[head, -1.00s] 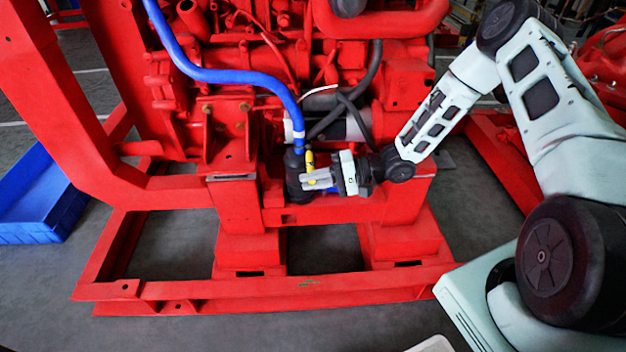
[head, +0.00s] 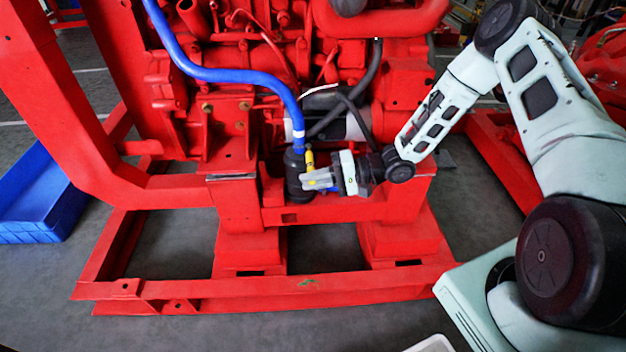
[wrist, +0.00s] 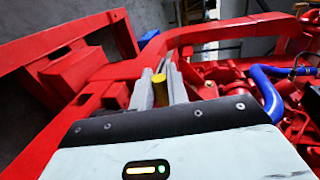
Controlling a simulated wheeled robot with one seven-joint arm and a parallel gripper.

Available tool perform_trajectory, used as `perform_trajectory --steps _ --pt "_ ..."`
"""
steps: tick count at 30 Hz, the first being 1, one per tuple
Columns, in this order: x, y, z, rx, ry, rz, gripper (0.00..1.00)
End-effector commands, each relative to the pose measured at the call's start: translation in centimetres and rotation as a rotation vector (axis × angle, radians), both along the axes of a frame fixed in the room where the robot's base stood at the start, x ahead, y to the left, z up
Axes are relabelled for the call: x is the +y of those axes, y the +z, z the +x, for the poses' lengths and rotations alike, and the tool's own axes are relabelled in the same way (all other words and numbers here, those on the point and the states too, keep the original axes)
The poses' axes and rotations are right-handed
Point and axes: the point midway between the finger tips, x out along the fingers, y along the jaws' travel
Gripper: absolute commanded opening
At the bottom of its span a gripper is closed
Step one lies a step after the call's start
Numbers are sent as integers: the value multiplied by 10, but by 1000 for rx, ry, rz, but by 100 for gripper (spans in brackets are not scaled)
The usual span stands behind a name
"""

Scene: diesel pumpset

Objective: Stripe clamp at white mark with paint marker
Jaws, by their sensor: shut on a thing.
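My gripper (head: 318,181) is shut on a yellow paint marker (head: 310,161) and holds it roughly upright beside the black fitting at the lower end of the blue hose. The marker also shows between the fingers in the wrist view (wrist: 160,90). A white mark (head: 298,134) bands the blue hose (head: 240,77) just above the black fitting (head: 295,172). The marker's upper end is a little below and to the right of the white mark. I cannot make out the clamp clearly, nor whether the marker touches the hose.
The red engine (head: 215,120) stands behind, with a black hose (head: 365,75) near the marker. The red base frame (head: 270,296) runs along the front. A blue crate (head: 35,205) sits on the floor at left. Grey floor in front is open.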

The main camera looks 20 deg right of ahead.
Motion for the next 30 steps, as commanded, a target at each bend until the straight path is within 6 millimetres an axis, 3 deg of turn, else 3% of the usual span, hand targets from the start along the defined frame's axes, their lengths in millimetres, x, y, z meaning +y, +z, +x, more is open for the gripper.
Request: perform_trajectory --steps 30 --pt "2 3 -6 0 1 1 0"
